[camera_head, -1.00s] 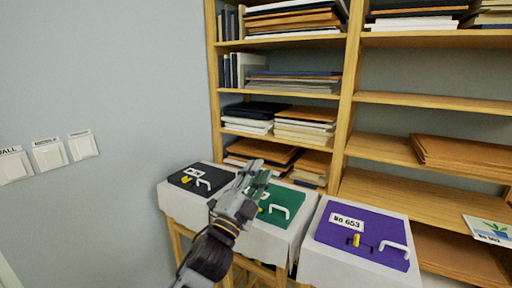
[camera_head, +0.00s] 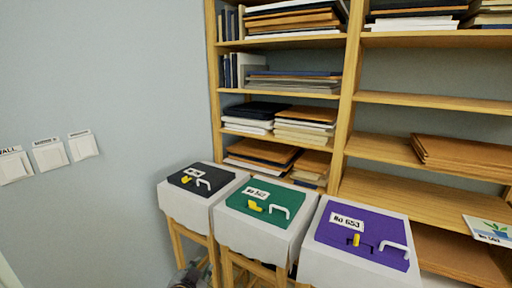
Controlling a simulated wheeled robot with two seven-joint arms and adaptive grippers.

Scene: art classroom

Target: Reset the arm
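My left gripper (camera_head: 190,273) shows only in part at the bottom of the head view, low beside the stand legs and below the boxes. Whether its fingers are open or shut cannot be made out. It is apart from the boxes. My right gripper is not in view. A black-lidded box (camera_head: 194,179), a green-lidded box (camera_head: 265,202) and a purple-lidded box (camera_head: 362,234) stand in a row. Each has a white handle and a yellow piece on its lid, and the lids look shut.
A wooden shelf unit (camera_head: 350,92) with stacked boards and folders stands behind the boxes. White wall switches (camera_head: 48,154) are on the pale wall at left. The boxes rest on wooden-legged stands (camera_head: 227,270). The space above the boxes is clear.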

